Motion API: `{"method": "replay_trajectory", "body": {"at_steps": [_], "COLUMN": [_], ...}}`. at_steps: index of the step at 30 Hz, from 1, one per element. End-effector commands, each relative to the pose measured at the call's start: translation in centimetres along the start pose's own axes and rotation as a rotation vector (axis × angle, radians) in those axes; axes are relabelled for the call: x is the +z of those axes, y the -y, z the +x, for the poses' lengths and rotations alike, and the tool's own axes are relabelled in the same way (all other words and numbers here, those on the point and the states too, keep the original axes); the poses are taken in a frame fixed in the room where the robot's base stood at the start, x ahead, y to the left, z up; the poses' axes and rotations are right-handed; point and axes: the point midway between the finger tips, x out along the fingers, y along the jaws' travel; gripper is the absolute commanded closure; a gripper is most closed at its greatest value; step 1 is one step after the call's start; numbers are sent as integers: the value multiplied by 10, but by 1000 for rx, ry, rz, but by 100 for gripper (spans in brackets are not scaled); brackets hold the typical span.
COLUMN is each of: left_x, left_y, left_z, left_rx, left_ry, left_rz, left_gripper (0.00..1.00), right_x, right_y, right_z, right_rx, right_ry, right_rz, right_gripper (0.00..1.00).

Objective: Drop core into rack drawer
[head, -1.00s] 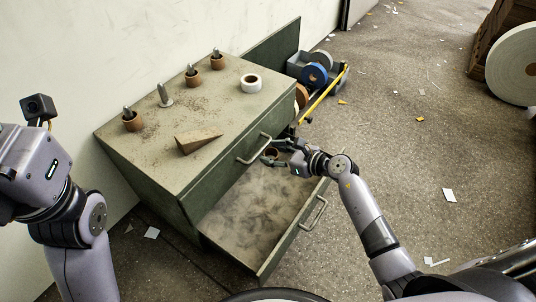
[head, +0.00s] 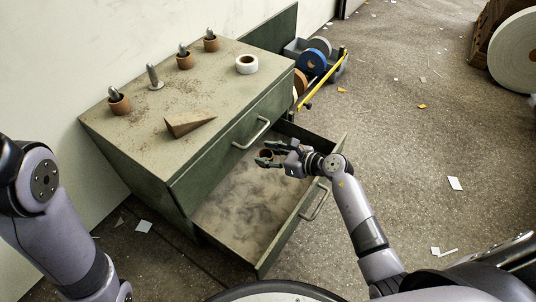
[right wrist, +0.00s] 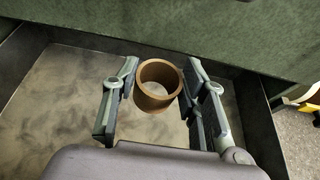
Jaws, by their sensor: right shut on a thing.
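The brown cardboard core (right wrist: 159,86) is a short open tube between the fingers of my right gripper (right wrist: 160,92). In the head view, my right gripper (head: 265,158) is shut on this core (head: 266,154) above the open drawer (head: 236,207). In the right wrist view, the dusty drawer floor (right wrist: 60,100) shows below the core, with drawer walls on both sides. The drawer is pulled out from the green cabinet (head: 150,165) and looks empty. Only my left arm shows at the left edge; its gripper is out of view.
A white roll (head: 247,64) and a brown wedge (head: 188,123) lie there. Behind is a bin of rolls (head: 313,62) with a yellow bar (head: 322,80). A drawer handle (head: 314,203) juts out.

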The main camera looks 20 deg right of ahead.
Motion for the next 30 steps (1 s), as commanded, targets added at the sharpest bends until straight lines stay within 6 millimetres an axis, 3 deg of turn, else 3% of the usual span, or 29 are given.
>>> {"method": "replay_trajectory", "body": {"at_steps": [1, 2, 12, 23, 30], "left_x": [0, 0, 0, 0, 0], "left_y": [0, 0, 0, 0, 0], "left_z": [0, 0, 0, 0, 0], "left_rx": [0, 0, 0, -1, 0], "left_ry": [0, 0, 0, 0, 0], "left_rz": [0, 0, 0, 0, 0], "left_gripper": [100, 100, 100, 100, 100], "right_x": [0, 1, 0, 0, -2], "right_y": [0, 0, 0, 1, 1], "right_z": [0, 0, 0, -5, -45], "right_rx": [0, 0, -1, -2, -3], "right_ry": [1, 1, 1, 0, -4], "right_rz": [0, 0, 0, -1, -4], "right_gripper": [86, 59, 37, 37, 37]}}
